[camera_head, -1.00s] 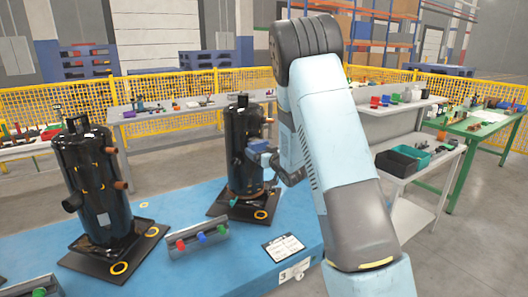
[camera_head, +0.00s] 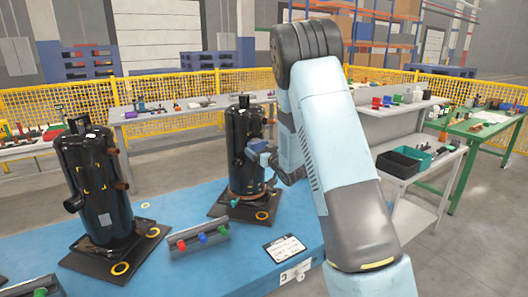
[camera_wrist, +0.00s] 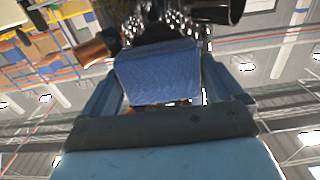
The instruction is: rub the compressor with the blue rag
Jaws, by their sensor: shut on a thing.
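The left compressor (camera_head: 95,185) is nearer to me; the right compressor (camera_head: 240,150) is farther back. My gripper (camera_head: 260,150) is at the right side of the right compressor, partly hidden by my arm. In the wrist view my gripper (camera_wrist: 158,95) is shut on the blue rag (camera_wrist: 158,75), which spans the jaws. The rag also shows as a small blue patch (camera_head: 258,145) in the head view, close against the compressor's side. I cannot tell whether it touches. A copper stub (camera_wrist: 97,52) lies beside the rag.
A yellow fence (camera_head: 165,90) runs behind.

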